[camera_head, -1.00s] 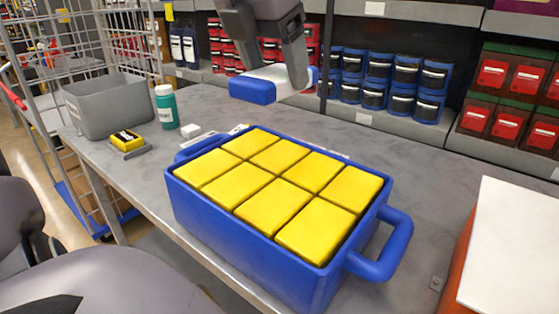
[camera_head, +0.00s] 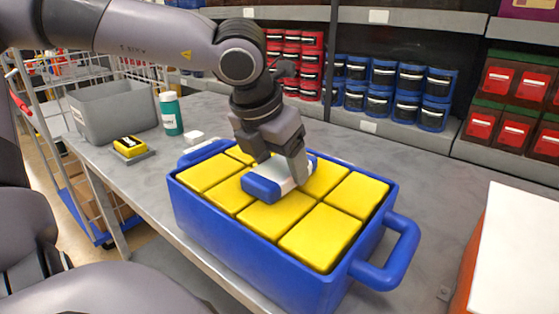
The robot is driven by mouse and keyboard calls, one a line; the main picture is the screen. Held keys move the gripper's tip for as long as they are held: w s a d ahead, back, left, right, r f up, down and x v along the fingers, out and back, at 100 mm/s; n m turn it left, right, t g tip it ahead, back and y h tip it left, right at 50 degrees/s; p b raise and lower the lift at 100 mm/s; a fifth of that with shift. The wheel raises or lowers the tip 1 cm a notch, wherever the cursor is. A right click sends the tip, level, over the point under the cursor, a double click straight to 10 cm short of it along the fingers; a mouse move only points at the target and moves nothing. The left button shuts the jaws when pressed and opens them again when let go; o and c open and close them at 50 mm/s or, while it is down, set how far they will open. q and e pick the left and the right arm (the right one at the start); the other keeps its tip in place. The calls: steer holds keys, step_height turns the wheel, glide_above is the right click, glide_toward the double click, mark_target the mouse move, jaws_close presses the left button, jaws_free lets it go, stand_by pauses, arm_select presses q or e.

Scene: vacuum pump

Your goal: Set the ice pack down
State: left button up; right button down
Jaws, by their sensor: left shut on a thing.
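The ice pack (camera_head: 264,186) is a small block with blue ends and a white middle. My left gripper (camera_head: 285,170) is shut on it from above. The pack is over the yellow blocks (camera_head: 320,235) that fill the blue crate (camera_head: 222,228), near the middle of their top. I cannot tell whether it touches them or hovers just above. The gripper and pack hide some of the back blocks. My right gripper is not in view.
On the grey table (camera_head: 440,215) stand a grey bin (camera_head: 110,108), a teal bottle (camera_head: 171,115) and a small yellow-and-black device (camera_head: 129,147). A white-topped orange box (camera_head: 520,250) is at the right. Shelves with red and blue packs are behind.

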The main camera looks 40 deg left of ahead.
arm_select(q)
steer(key=o, duration=1.3)
steer(key=v, duration=1.2)
steer(key=shift+p, duration=0.35)
